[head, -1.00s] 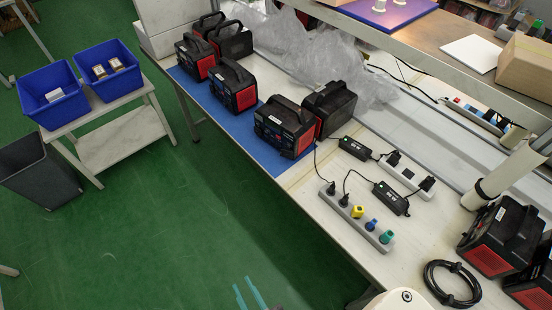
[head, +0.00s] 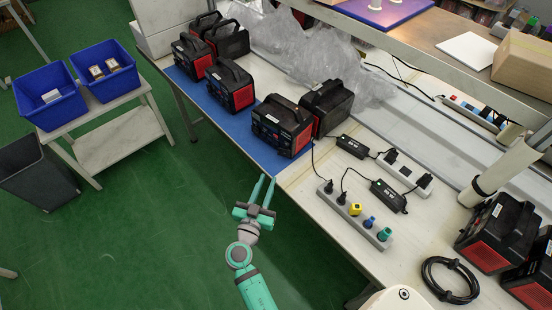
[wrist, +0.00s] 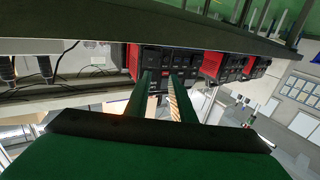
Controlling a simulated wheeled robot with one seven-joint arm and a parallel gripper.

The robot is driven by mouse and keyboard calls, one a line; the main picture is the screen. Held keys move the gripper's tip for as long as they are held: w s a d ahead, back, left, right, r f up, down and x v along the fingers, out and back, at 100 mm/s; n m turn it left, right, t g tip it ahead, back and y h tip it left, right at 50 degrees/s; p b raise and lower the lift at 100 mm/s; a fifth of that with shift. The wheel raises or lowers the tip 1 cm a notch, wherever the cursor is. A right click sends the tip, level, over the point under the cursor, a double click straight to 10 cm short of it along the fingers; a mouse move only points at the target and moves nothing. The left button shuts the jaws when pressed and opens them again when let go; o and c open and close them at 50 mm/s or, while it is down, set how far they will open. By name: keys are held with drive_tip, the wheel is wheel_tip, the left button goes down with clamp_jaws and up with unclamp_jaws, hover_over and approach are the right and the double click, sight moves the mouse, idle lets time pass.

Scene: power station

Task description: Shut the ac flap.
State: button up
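A black and red power station (head: 283,128) stands on the blue mat near the bench's front edge. Its front panel faces the floor side, and I cannot make out the ac flap on it. In the wrist view a power station (wrist: 160,58) shows beyond my fingers, its panel details too dark to read. My gripper (head: 265,179) is in front of the bench, below and left of this power station in the head view, and touches nothing. Its two fingers are apart and empty. In the wrist view my gripper (wrist: 165,76) also shows a gap between the fingers.
More power stations stand at the back left of the mat (head: 264,153) and at the far right. A grey power strip (head: 357,217) with coloured plugs, black adapters (head: 388,196) and cables lie on the bench. Green floor (head: 150,220) is free to the left.

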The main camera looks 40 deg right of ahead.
sight(284, 154)
drive_tip(key=x, duration=1.1)
drive_tip(key=shift+s+r, duration=0.1)
clamp_jaws()
